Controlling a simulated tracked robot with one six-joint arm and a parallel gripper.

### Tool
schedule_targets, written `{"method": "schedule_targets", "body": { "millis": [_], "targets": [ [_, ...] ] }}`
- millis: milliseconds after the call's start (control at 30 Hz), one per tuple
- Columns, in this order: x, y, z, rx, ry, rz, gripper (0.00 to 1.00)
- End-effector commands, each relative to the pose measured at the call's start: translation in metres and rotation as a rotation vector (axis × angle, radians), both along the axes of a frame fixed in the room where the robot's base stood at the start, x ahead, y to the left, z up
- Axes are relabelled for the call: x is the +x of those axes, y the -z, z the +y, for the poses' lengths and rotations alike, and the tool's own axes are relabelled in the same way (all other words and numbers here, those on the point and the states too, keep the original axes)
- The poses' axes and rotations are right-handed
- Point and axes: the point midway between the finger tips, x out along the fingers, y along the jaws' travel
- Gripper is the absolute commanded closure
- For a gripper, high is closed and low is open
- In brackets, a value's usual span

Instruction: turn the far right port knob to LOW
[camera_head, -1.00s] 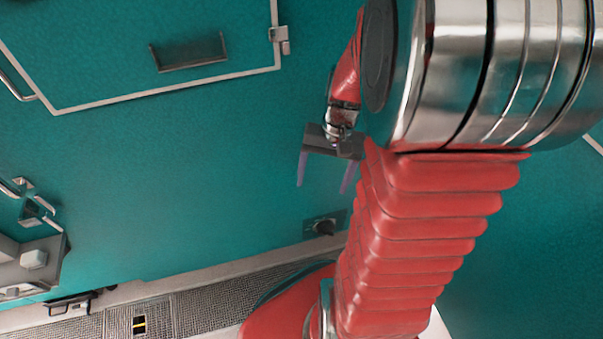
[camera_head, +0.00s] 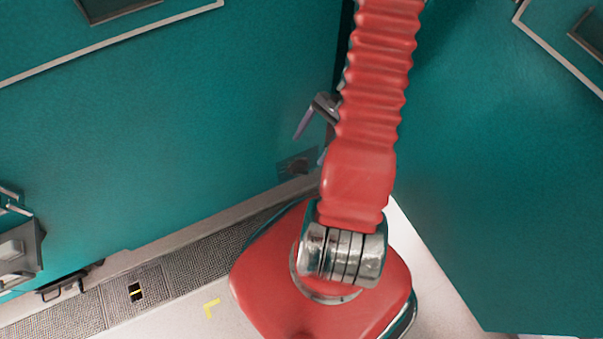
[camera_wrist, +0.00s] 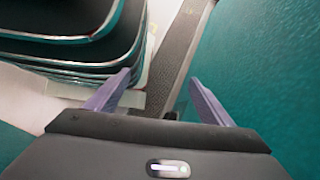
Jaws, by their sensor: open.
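A dark port plate with a black knob (camera_head: 298,164) is low on the teal wall in the head view, just above the pale base strip. The knob is small and dim, so its setting cannot be read. My gripper (camera_head: 312,136) is above and slightly right of the knob there, partly hidden behind my red arm. One purple finger shows clearly and only a bit of the other. In the wrist view my gripper (camera_wrist: 160,78) has its two purple fingers spread apart with nothing between them. The knob is not visible in the wrist view.
The teal wall (camera_head: 160,130) meets another teal panel (camera_head: 480,170) at a corner behind my arm. A metal fixture (camera_head: 18,255) stands out at the lower left. Dark floor grating (camera_head: 185,278) runs along the wall foot, with pale floor (camera_head: 215,322) beside it.

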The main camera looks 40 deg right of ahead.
Motion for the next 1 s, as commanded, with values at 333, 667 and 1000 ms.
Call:
{"method": "schedule_targets", "body": {
  "millis": [333, 667, 1000],
  "targets": [
    [-0.014, 0.078, -0.012, 0.162, 0.32, 0.091, 0.25],
    [-0.026, 0.153, -0.016, 0.313, 0.637, 0.177, 0.25],
    [-0.036, 0.234, -0.014, 0.48, 0.988, 0.274, 0.25]
  ]
}}
